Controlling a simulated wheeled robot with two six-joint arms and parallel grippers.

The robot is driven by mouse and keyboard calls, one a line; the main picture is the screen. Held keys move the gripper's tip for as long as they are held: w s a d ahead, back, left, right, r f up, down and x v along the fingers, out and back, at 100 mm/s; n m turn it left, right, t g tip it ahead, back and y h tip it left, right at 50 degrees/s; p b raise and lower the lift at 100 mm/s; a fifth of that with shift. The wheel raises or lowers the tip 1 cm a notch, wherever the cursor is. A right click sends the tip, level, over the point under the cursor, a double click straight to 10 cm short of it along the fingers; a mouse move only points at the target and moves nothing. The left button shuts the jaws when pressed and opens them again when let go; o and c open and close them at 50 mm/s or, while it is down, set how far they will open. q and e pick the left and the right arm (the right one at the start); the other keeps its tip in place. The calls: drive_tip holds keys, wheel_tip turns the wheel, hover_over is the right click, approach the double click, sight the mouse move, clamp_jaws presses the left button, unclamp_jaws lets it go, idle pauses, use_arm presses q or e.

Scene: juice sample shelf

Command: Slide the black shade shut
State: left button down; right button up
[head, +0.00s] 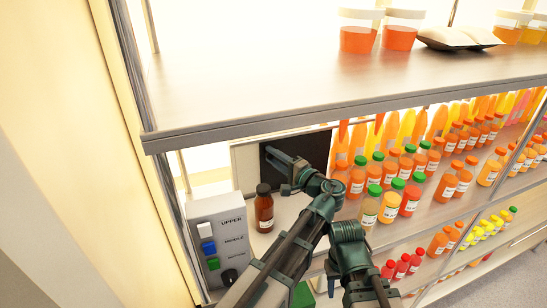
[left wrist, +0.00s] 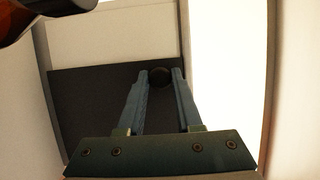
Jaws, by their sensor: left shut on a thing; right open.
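The black shade (head: 318,146) is a dark panel behind the lower shelf opening, and a white strip (head: 245,163) shows beside it on the left. In the left wrist view the shade (left wrist: 90,110) carries a small round black knob (left wrist: 159,76). My left gripper (head: 272,154) reaches in under the upper shelf to the shade. In the left wrist view its fingers (left wrist: 161,78) are closed on the knob. My left arm hides part of the shade in the head view. My right arm shows at bottom centre, but its gripper fingers are not visible.
A brown bottle (head: 264,210) stands close by my left gripper. A control box (head: 217,240) with buttons stands at its lower left. Several juice bottles (head: 390,204) crowd the shelf on the right. The upper shelf (head: 300,90) overhangs the arm.

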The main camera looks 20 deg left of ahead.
use_arm(q)
drive_tip(key=s+a, duration=0.1)
drive_tip(key=a, duration=0.1)
drive_tip(key=s+a, duration=0.1)
drive_tip(key=shift+s+a+f, duration=0.1)
drive_tip(key=shift+s+a, duration=0.25)
drive_tip(key=shift+w, duration=0.1)
drive_tip(key=c, duration=0.6)
unclamp_jaws()
drive_tip(key=shift+d, duration=0.1)
